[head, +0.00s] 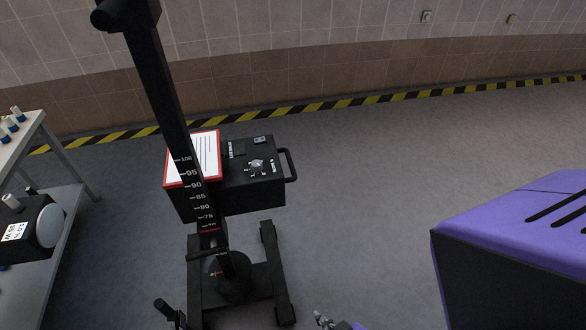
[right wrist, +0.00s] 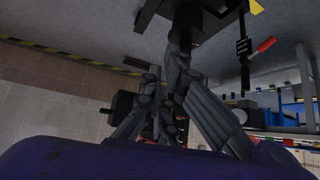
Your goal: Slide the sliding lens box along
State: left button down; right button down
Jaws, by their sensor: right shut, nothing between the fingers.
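The lens box (head: 240,196) is a black box with a side handle (head: 290,165) on its right. It sits beside a tall black column (head: 160,75) with a white height scale. A red-edged clipboard sheet (head: 206,158) and small fittings lie on its top. My right gripper shows in the right wrist view (right wrist: 168,75) as dark jointed fingers, shut and empty. A small grey tip and purple part at the bottom edge of the head view (head: 325,320) look like part of my arm, apart from the box. My left gripper is not in view.
The column stands on a black wheeled base (head: 279,287). A grey shelf table (head: 22,137) with bottles stands at the left. Open grey floor (head: 370,190) lies right of the box. A striped floor line (head: 345,103) runs along the tiled wall behind.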

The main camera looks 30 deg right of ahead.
aim_at(242, 189)
jog(key=k+l, duration=0.1)
jog(key=l, duration=0.95)
jog(key=i+l, duration=0.6)
